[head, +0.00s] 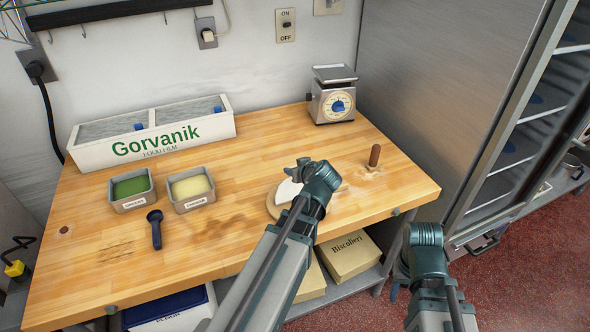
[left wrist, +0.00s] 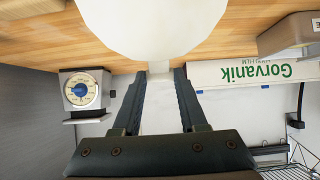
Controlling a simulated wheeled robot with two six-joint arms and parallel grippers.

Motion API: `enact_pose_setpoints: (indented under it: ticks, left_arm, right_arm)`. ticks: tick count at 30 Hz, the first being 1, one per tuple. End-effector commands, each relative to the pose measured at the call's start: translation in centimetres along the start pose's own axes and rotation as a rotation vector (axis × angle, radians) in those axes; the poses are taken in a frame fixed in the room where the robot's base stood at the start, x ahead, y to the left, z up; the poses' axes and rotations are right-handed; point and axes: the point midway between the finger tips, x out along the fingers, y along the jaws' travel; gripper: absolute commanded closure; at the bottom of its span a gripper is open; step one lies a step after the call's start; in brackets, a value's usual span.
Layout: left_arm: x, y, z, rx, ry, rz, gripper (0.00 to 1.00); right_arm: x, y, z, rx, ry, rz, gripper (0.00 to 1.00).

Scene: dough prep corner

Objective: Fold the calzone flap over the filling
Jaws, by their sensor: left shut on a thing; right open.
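The pale calzone dough (head: 288,190) lies on a round wooden board (head: 272,207) near the table's front edge, partly hidden by my left arm. In the left wrist view it is a large white round shape (left wrist: 152,28) just beyond the fingertips. My left gripper (left wrist: 158,70) is shut on a small pale piece at the dough's edge, which looks like the flap. In the head view the left gripper (head: 301,168) is over the dough, its fingers mostly hidden by the wrist. The filling cannot be made out. My right gripper (head: 424,236) is open, off the table's right front side, away from the dough.
A Gorvanik box (head: 155,132) and a scale (head: 333,97) are behind. An upright brown wooden handle (head: 374,156) stands in flour at right.

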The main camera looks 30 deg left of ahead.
Motion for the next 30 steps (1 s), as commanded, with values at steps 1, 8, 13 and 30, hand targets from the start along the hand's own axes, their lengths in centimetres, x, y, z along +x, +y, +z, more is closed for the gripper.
enact_pose_setpoints:
  ticks: [1, 8, 13, 30]
  left_arm:
    - [-0.01, 0.01, -0.03, 0.0, 0.001, 0.0, 1.0]
    - [-0.01, 0.01, -0.03, 0.0, 0.001, 0.0, 1.0]
    - [-0.01, 0.01, -0.03, 0.0, 0.001, 0.0, 1.0]
    - [0.0, 0.0, -0.01, 0.0, 0.0, 0.0, 0.28]
  right_arm:
    - [-0.01, 0.0, 0.0, 0.0, 0.0, 0.0, 0.5]
    - [-0.01, 0.0, 0.0, 0.0, 0.0, 0.0, 0.5]
    - [-0.01, 0.0, 0.0, 0.0, 0.0, 0.0, 0.5]
    - [-0.01, 0.0, 0.0, 0.0, 0.0, 0.0, 0.5]
